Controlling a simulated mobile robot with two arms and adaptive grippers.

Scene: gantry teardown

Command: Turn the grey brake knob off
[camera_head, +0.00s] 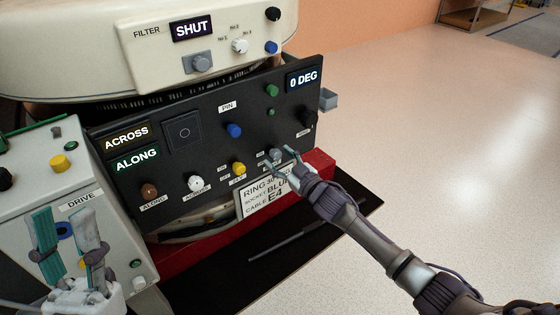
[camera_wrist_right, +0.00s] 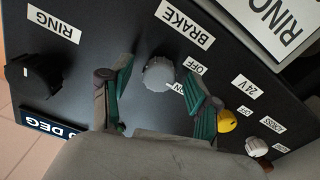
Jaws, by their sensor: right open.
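The grey brake knob (camera_wrist_right: 158,72) sits on the black panel below its BRAKE label in the right wrist view, with OFF and ON labels beside it. I cannot tell which way it points. It also shows in the head view (camera_head: 275,155), at the panel's lower right. My right gripper (camera_wrist_right: 161,98) is open, with its teal-padded fingers either side of the knob and gaps to it. In the head view the right gripper (camera_head: 288,158) is at the knob. My left gripper (camera_head: 69,240) is open and empty before the grey DRIVE box.
A yellow 24 V knob (camera_wrist_right: 228,121) is close to my right gripper's finger. A black RING knob (camera_wrist_right: 36,75) lies on the other side. A blue PIN knob (camera_head: 234,130) is above on the panel. Open floor (camera_head: 440,130) lies to the right.

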